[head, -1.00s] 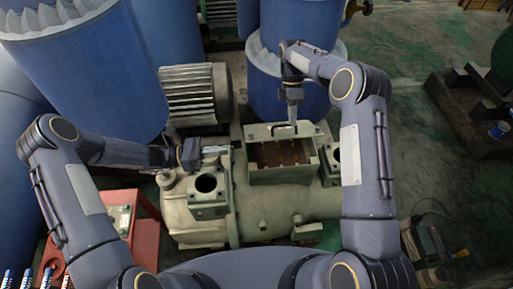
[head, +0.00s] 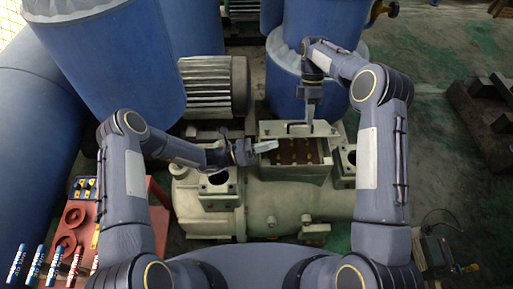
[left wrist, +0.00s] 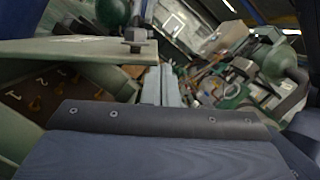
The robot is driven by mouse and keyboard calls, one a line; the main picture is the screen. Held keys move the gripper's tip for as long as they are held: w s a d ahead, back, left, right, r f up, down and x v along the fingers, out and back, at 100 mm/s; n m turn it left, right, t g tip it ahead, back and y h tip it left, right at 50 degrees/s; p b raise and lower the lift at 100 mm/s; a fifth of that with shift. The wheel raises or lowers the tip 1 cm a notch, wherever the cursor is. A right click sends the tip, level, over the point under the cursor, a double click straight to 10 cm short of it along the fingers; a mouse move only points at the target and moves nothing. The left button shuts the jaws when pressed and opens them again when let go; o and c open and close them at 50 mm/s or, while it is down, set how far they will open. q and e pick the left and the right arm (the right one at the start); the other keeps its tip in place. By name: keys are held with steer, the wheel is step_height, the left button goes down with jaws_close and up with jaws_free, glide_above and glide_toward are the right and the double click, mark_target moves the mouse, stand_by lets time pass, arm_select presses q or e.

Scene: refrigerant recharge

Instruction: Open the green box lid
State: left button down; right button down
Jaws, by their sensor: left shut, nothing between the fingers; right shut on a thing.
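The green box (head: 322,170) sits on top of the pale green machine, its inside with brassy studs (head: 292,151) exposed. Its lid (head: 272,129) stands raised along the far edge. My right gripper (head: 308,122) is shut on the lid at its upper edge, pointing down.
The machine (head: 285,203) has round openings on either side of the box. A finned motor (head: 213,88) and blue barrels (head: 120,60) stand behind. A red cart (head: 75,225) with tools is at lower left. Open floor (head: 435,120) lies to the right.

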arm_select(q)
steer(key=shift+d, duration=0.4)
arm_select(e)
steer(key=shift+w+d+f, duration=0.15)
steer(key=shift+w+f, duration=0.15)
steer(key=shift+f, duration=0.05)
arm_select(q)
steer(key=shift+w+r, duration=0.45)
steer(key=shift+r, duration=0.15)
arm_select(e)
steer(key=c, duration=2)
jaws_free()
steer(key=shift+f, duration=0.1)
steer(key=o, duration=0.5)
steer(key=shift+w+f, duration=0.1)
steer(key=shift+w, duration=0.05)
arm_select(q)
steer(key=shift+w+a+f, duration=0.1)
steer(key=shift+w, duration=0.1)
arm_select(e)
steer(key=shift+r, duration=0.2)
